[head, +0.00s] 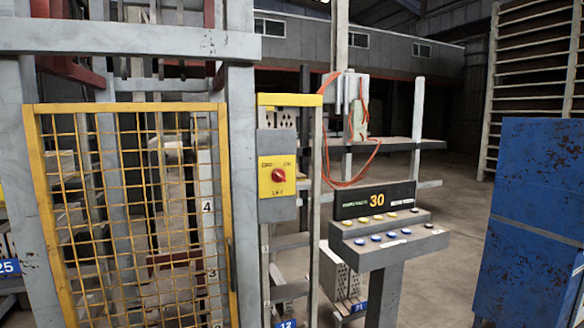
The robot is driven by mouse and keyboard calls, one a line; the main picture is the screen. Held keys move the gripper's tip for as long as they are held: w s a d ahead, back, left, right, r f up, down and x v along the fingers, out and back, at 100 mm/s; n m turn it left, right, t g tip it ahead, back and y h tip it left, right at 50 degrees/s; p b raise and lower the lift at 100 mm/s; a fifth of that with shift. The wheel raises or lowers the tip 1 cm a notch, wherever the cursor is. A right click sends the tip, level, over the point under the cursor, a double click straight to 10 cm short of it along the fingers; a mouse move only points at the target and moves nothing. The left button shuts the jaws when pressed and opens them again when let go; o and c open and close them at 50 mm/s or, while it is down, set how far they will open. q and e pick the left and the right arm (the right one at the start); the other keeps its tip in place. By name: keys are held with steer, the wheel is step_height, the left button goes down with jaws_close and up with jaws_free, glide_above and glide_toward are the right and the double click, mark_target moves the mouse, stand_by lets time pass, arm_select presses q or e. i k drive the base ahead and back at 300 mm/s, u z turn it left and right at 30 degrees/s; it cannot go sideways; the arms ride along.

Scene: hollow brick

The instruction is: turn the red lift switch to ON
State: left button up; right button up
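The red lift switch (278,175) is a round red knob on a yellow plate (266,190). The plate is on a grey box fixed to a post, near the middle of the head view. I cannot tell which position the knob points to. Neither of my grippers shows in the head view, and nothing touches the knob.
A yellow mesh gate (135,215) in a grey frame stands left of the switch. A control console (390,240) with a display reading 30 and several buttons stands to its right. A blue cabinet (530,220) is at the far right. Open floor (450,215) lies between console and cabinet.

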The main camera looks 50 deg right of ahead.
mark_target(279, 174)
steer(key=z, duration=0.45)
steer(key=k, duration=0.25)
steer(key=z, duration=0.9)
